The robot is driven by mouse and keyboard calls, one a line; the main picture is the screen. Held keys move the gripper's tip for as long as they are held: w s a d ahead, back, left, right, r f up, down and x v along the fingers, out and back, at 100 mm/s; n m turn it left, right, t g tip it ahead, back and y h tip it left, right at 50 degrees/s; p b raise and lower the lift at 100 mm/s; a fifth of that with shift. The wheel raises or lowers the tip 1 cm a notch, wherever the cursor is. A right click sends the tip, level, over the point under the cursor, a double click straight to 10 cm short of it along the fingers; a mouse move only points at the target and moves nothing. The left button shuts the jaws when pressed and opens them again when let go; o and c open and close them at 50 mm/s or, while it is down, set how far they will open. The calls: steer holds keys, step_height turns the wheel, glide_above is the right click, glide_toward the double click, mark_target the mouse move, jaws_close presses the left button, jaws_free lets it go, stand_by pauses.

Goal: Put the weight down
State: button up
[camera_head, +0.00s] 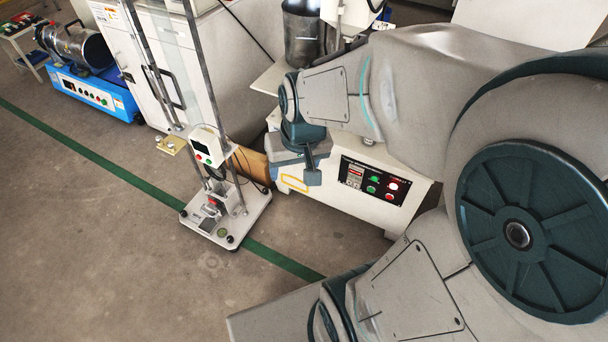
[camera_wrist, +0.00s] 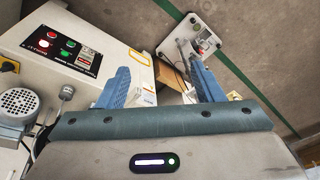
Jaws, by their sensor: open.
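The tile tester (camera_head: 254,211) is a frame with two tall uprights on a light base plate, left of my gripper in the head view. It carries a white box with a green button (camera_head: 203,159) and a small metal assembly (camera_head: 211,196) low between the uprights. I cannot tell which part is the weight. In the wrist view the tester's base (camera_wrist: 216,29) is at the top, beyond the fingers. My gripper (camera_head: 312,168) is right of the tester and apart from it. Its two blue fingers in the wrist view (camera_wrist: 160,68) are spread, with nothing held between them.
A white machine with a black control panel (camera_head: 374,186) stands close behind my gripper. A white cabinet (camera_head: 130,60) is behind the tester. A blue machine (camera_head: 95,92) with a metal drum is at far left. The floor (camera_head: 110,230) is open at left, crossed by a green line.

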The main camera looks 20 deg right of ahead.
steer(key=shift+n+g+h, duration=0.3)
steer(key=shift+n+g, duration=0.3)
steer(key=shift+g, duration=0.1)
steer(key=s, duration=0.1)
steer(key=s+r, duration=0.1)
steer(key=s, duration=0.3)
steer(key=shift+s+d+r, duration=0.2)
steer(key=shift+r, duration=0.15)
